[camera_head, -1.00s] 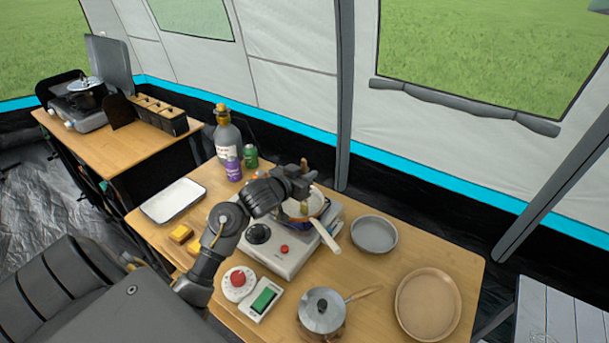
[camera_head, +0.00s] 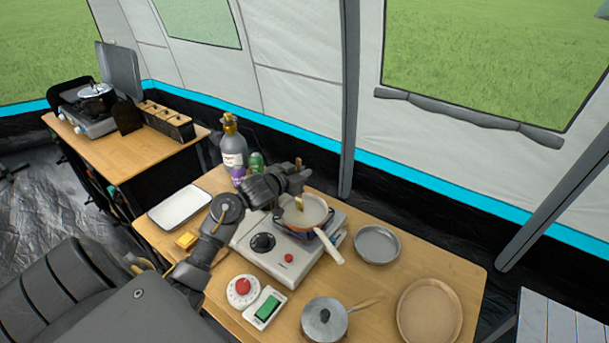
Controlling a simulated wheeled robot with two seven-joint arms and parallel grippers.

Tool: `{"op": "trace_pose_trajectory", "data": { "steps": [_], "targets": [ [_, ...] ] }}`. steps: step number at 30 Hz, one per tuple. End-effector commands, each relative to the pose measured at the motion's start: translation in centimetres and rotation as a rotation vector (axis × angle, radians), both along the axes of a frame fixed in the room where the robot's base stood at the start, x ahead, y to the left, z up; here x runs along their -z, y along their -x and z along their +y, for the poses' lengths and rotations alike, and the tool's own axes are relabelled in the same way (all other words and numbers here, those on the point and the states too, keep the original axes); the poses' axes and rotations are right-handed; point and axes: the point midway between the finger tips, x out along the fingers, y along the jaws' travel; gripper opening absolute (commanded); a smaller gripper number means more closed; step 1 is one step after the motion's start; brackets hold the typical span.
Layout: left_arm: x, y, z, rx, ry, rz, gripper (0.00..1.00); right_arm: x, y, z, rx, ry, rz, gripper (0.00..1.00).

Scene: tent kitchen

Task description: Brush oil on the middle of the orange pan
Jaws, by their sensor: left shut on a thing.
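The orange pan (camera_head: 316,216) sits on the portable stove (camera_head: 262,260), with its pale inside facing up and its light handle pointing toward the lower right. My left gripper (camera_head: 299,181) is at the pan's far left edge, above it, shut on a brush. The brush's brown handle end shows above the gripper. Its yellowish bristle end (camera_head: 299,203) shows below, over the left part of the pan's inside. I cannot tell whether the bristles touch the pan. No oil is clearly visible in the pan. My right gripper is not in view.
Behind my left arm stand a large grey bottle (camera_head: 233,150) and a green can (camera_head: 257,162). A white tray (camera_head: 180,206) is at the left. A grey pan (camera_head: 377,244), a lidded pot (camera_head: 324,320) and a brown plate (camera_head: 430,311) occupy the right and front.

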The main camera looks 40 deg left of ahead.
Motion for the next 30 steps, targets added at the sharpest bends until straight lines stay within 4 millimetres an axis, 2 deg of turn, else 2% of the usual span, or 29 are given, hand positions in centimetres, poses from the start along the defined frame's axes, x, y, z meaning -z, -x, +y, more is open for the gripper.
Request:
{"op": "trace_pose_trajectory", "data": {
  "steps": [4, 10, 22, 30],
  "targets": [
    [-0.1, -0.6, 1.2, -0.001, -0.001, 0.001, 0.0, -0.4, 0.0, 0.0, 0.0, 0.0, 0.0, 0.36],
    [0.0, -0.9, 1.8, 0.0, 0.0, 0.0, 0.0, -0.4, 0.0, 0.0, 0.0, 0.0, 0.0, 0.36],
    [0.0, -2.1, 1.1, 0.0, 0.001, -0.001, 0.0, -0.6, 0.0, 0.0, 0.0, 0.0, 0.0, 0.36],
    [0.0, -1.7, 0.5, 0.002, 0.0, 0.001, 0.0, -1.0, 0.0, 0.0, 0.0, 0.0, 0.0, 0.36]
  ]
}}
